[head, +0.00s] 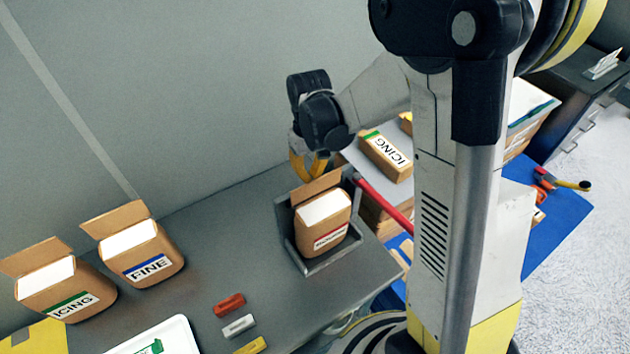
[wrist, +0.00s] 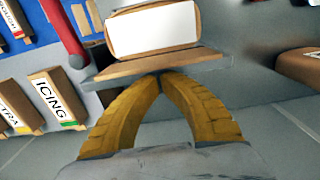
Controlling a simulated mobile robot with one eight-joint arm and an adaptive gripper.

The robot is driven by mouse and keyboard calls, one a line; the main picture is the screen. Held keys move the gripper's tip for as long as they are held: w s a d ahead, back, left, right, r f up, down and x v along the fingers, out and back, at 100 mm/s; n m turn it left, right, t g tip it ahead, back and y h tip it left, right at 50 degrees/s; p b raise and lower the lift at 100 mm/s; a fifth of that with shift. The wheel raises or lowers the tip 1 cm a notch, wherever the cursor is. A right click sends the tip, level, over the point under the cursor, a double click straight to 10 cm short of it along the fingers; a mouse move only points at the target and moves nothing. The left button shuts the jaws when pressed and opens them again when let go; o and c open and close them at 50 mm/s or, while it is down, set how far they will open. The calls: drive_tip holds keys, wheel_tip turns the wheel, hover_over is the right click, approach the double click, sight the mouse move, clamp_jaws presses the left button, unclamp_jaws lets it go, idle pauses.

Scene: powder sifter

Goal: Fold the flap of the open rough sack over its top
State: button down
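The open rough sack (head: 323,222) is brown with a white top and a red-striped label. It stands upright in a grey holder (head: 285,222) on the bench. Its flap (head: 316,188) stands up at the back edge, and the white top is uncovered. In the wrist view the white top (wrist: 155,29) and the flap (wrist: 120,69) show beyond my fingers. My gripper (head: 310,171) is behind the flap, on the wall side. Its yellow fingers meet at the tips in the wrist view (wrist: 160,78), with nothing seen between them. The tips are at the flap's edge; contact is unclear.
Open fine (head: 150,262) and icing (head: 60,290) sacks stand at left. Red (head: 229,305), white (head: 238,326) and yellow (head: 250,346) blocks lie in front. A red bar (head: 385,200) runs right of the holder. A closed icing sack (head: 386,157) lies beyond.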

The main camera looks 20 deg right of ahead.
drive_tip(key=shift+s, duration=0.1)
drive_tip(key=shift+s+d+b, duration=0.1)
drive_tip(key=shift+s+d, duration=0.15)
drive_tip(key=shift+s, duration=0.95)
drive_tip(key=shift+s+d+b, duration=0.1)
drive_tip(key=shift+s+d, duration=0.15)
drive_tip(key=shift+s, duration=0.95)
drive_tip(key=shift+s+d+b, duration=0.1)
drive_tip(key=shift+s+d, duration=0.15)
drive_tip(key=shift+s, duration=0.95)
drive_tip(key=shift+w, duration=0.1)
drive_tip(key=shift+w+a+r+p, duration=0.1)
drive_tip(key=shift+w+r+p, duration=0.4)
drive_tip(key=shift+r, duration=0.25)
drive_tip(key=shift+w+a+r+p, duration=0.1)
drive_tip(key=shift+w+r+p, duration=0.35)
drive_tip(key=shift+r, duration=0.3)
drive_tip(key=shift+f, duration=0.1)
drive_tip(key=shift+f, duration=0.1)
